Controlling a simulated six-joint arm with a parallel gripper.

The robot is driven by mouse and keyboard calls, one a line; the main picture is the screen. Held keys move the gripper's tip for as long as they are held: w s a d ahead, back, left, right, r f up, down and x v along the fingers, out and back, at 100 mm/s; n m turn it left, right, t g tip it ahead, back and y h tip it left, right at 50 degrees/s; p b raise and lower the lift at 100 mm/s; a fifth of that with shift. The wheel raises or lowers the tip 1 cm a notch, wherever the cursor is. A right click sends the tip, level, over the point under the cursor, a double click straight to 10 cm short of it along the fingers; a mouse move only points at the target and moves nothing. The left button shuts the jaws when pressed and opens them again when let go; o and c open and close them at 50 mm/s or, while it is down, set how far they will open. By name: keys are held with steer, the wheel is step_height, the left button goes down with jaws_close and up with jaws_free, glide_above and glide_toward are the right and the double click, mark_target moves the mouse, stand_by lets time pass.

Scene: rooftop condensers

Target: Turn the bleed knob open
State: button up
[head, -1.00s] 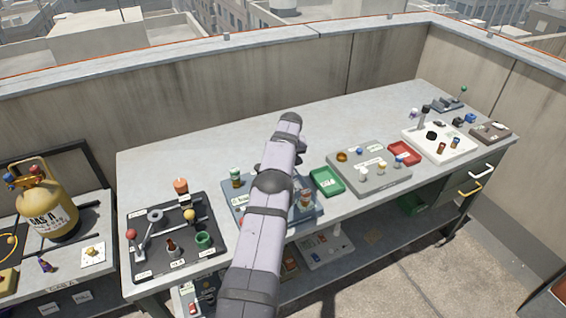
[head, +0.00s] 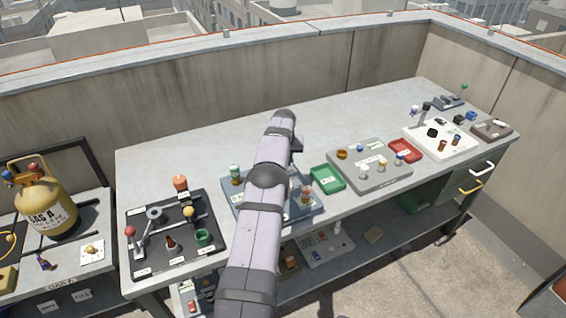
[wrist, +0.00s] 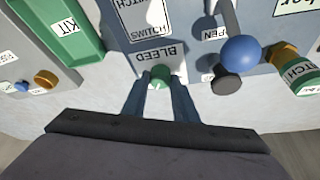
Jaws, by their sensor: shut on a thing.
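In the wrist view the bleed knob (wrist: 160,76) is a small green knob with a pale mark on top. It sits just beside the BLEED label (wrist: 160,55) on a blue-grey panel (wrist: 185,25). My gripper (wrist: 160,85) is shut on the knob, one finger on each side. In the head view my arm covers the knob and the gripper; part of the blue-grey panel (head: 232,200) shows beside the arm.
In the wrist view a lever with a blue ball (wrist: 241,53) rises close to the right of my fingers. A green and orange cylinder (wrist: 298,72) is farther right. A green KIT tray (wrist: 68,30) lies left. The back of the bench (head: 340,110) is clear.

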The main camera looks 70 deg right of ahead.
steer(key=shift+m+g+h, duration=0.3)
steer(key=shift+m+g, duration=0.1)
steer(key=shift+m, duration=0.8)
steer(key=o, duration=1.1)
steer(key=shift+c, duration=0.2)
steer(key=shift+r+b, duration=0.1)
steer(key=shift+b, duration=0.2)
steer(key=b+v, duration=0.2)
steer(key=v, duration=0.5)
steer(key=shift+b, duration=0.35)
steer(key=shift+r, duration=0.1)
steer(key=shift+w+a, duration=0.1)
